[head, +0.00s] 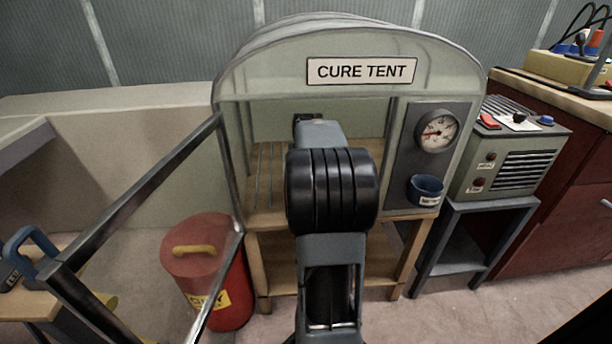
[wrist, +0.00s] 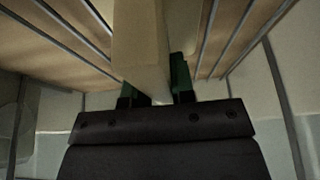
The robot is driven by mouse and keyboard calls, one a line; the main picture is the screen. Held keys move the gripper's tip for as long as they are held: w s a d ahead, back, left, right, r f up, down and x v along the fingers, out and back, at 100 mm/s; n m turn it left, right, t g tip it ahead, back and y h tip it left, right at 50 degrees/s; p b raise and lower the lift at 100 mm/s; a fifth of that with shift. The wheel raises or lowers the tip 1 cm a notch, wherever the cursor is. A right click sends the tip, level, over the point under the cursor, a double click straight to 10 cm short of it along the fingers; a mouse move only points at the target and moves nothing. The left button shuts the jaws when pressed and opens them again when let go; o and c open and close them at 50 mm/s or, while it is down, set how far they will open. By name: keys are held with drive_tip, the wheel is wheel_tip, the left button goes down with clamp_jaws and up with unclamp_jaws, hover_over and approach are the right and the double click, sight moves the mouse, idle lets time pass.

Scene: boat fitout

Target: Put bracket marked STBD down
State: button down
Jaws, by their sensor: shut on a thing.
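My gripper (wrist: 155,82) is shut on a pale beige piece, with its green-tipped fingers on either side. The piece is the bracket (wrist: 142,45); no STBD marking can be read on it. In the head view my arm reaches into the open front of the cure tent (head: 345,40) and hides the gripper's fingers and the bracket. In the wrist view the tent's wooden slatted shelf (wrist: 225,30) with grey metal rails lies around the bracket. I cannot tell whether the bracket touches the shelf.
The tent's door frame (head: 150,190) stands swung open at the left. A red bin (head: 212,270) stands at lower left. A control box (head: 512,150) sits on a grey stand at the right.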

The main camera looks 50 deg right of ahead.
drive_tip(key=shift+f, duration=0.65)
drive_tip(key=shift+r, duration=0.15)
drive_tip(key=c, duration=1.4)
unclamp_jaws()
drive_tip(key=shift+f, duration=0.25)
drive_tip(key=o, duration=0.4)
drive_tip(key=shift+o, duration=0.2)
drive_tip(key=shift+r, duration=0.1)
